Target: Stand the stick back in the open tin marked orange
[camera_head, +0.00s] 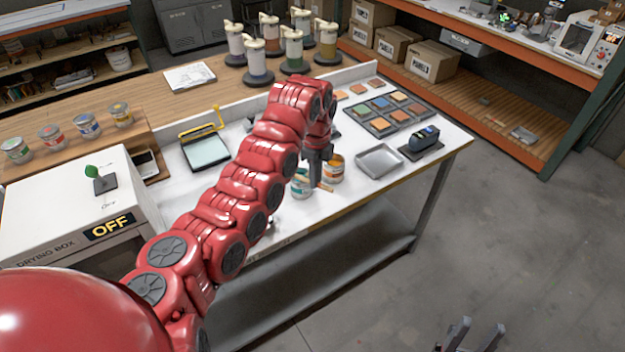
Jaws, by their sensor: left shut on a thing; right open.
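My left gripper (316,180) points down over the white table, shut on a pale wooden stick (325,187), of which only a short piece shows by the fingertips. An open tin with an orange label (334,172) stands just right of these fingers. A second tin with a pale teal label (299,187) stands just left of them, partly hidden by my arm. Whether the stick's lower end touches either tin cannot be made out. My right gripper (462,336) is open and empty over the floor at the bottom right.
A metal tray (379,162) and a dark device (424,140) stand right of the tins. A colour sample board (388,118) lies behind them. A drying box (75,205) is at the left. My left arm covers the table's middle.

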